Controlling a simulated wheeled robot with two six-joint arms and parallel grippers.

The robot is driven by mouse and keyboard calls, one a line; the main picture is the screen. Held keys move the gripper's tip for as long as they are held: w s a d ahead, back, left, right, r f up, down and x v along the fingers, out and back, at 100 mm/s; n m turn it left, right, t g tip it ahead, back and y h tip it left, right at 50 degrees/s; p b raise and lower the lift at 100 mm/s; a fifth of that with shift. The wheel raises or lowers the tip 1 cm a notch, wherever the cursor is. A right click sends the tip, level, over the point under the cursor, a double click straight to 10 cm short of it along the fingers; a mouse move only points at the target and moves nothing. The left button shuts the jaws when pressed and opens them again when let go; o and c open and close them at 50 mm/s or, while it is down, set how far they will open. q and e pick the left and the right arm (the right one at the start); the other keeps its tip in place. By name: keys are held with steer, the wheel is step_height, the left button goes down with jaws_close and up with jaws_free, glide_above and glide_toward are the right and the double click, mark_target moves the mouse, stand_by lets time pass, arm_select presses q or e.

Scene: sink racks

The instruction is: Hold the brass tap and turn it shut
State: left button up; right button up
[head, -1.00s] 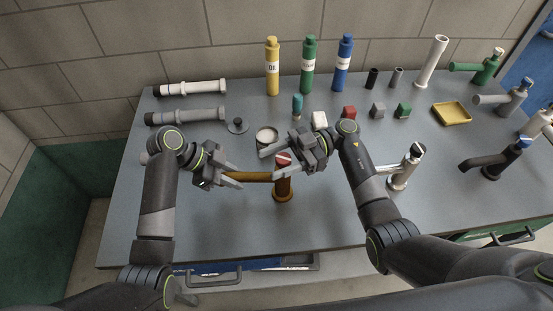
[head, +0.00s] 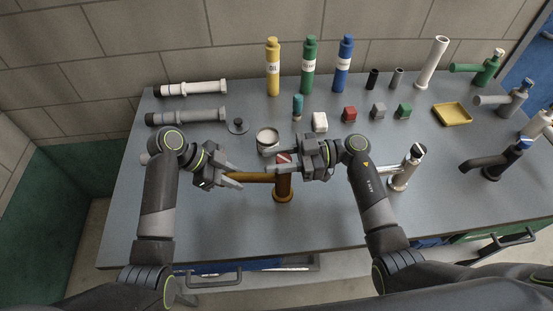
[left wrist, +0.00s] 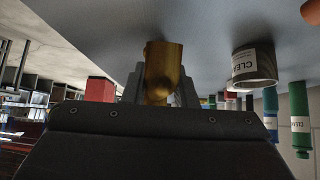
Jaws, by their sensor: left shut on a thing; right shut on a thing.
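The brass tap (head: 284,189) stands upright on the grey bench, its spout pointing left and its red-and-white handle (head: 283,158) on top. My left gripper (head: 236,178) is shut on the spout. In the left wrist view the brass spout (left wrist: 163,70) sits between the two fingers. My right gripper (head: 284,166) reaches in from the right, level with the tap's top, and is shut on the handle. Its fingers partly cover the handle. In the left wrist view a red block-like part (left wrist: 100,90) shows left of the spout.
A pale tin (head: 267,139) stands just behind the tap. A chrome tap (head: 404,168) stands to the right, near my right arm. Bottles, small coloured blocks, a yellow tray (head: 452,114) and grey pipes (head: 187,116) fill the back. The bench front left is clear.

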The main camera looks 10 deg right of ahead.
steer(key=m+t, duration=0.2)
steer(key=m+t+h, duration=0.1)
steer(key=t, duration=0.2)
steer(key=m+t, duration=0.2)
steer(key=t, duration=0.1)
steer(key=shift+w+d+m+h, duration=0.1)
steer(key=shift+w+m+h, duration=0.2)
steer(key=shift+w+h, duration=0.1)
steer(key=shift+w+d+m+t+h, duration=0.1)
steer(key=shift+w+m+t+h, duration=0.05)
steer(key=shift+m+t+h, duration=1.15)
steer(key=shift+w+d+m+t+h, duration=0.1)
steer(key=shift+m+t+h, duration=0.75)
steer(key=shift+t, duration=0.85)
steer(key=shift+m, duration=0.25)
steer(key=o, duration=1)
steer(key=v, duration=1.2)
